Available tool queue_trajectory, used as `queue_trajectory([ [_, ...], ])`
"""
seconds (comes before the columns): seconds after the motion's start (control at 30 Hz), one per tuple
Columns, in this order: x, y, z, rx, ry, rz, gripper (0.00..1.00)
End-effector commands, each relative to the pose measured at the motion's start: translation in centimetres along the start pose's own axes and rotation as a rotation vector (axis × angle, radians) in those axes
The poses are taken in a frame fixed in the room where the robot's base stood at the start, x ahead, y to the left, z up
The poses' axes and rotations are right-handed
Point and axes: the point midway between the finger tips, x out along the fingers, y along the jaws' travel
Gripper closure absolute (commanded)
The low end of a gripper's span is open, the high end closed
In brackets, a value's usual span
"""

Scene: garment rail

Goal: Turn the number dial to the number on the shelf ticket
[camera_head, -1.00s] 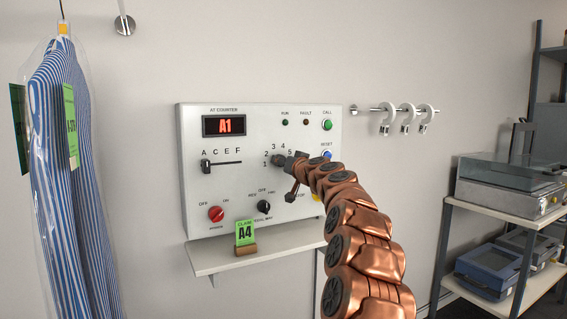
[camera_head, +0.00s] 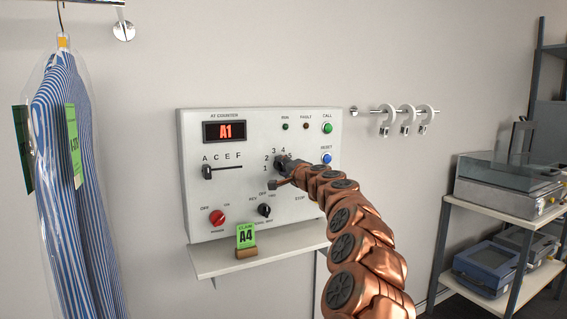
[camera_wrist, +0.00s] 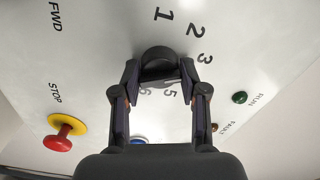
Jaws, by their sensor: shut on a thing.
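The green shelf ticket (camera_head: 246,238) reads "CLAIM A4" and stands in a small holder on the shelf below the control panel (camera_head: 310,208). The panel's display (camera_head: 224,131) shows "A1" in red. The number dial (camera_wrist: 158,59) is a dark round knob with numbers 1 to 6 around it; its pointer direction is hard to make out. My gripper (camera_wrist: 158,78) is shut on the dial, a finger on either side. In the head view my gripper (camera_head: 286,165) hides most of the dial. The letter slider (camera_head: 207,172) is at A.
A red knob (camera_head: 217,217) and a black mode switch (camera_head: 264,210) sit low on the panel. A red stop button (camera_wrist: 58,143) and blue reset button (camera_head: 327,158) are near my gripper. A bagged striped shirt (camera_head: 65,170) hangs at left; white hooks (camera_head: 406,120) hang at right.

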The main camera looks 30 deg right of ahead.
Motion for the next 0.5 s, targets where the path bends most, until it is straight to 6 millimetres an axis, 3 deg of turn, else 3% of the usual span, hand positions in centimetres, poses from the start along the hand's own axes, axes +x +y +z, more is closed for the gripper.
queue_trajectory([
  [0.5,-0.03,-0.32,-0.12,0.485,-0.001,0.0,0.92],
])
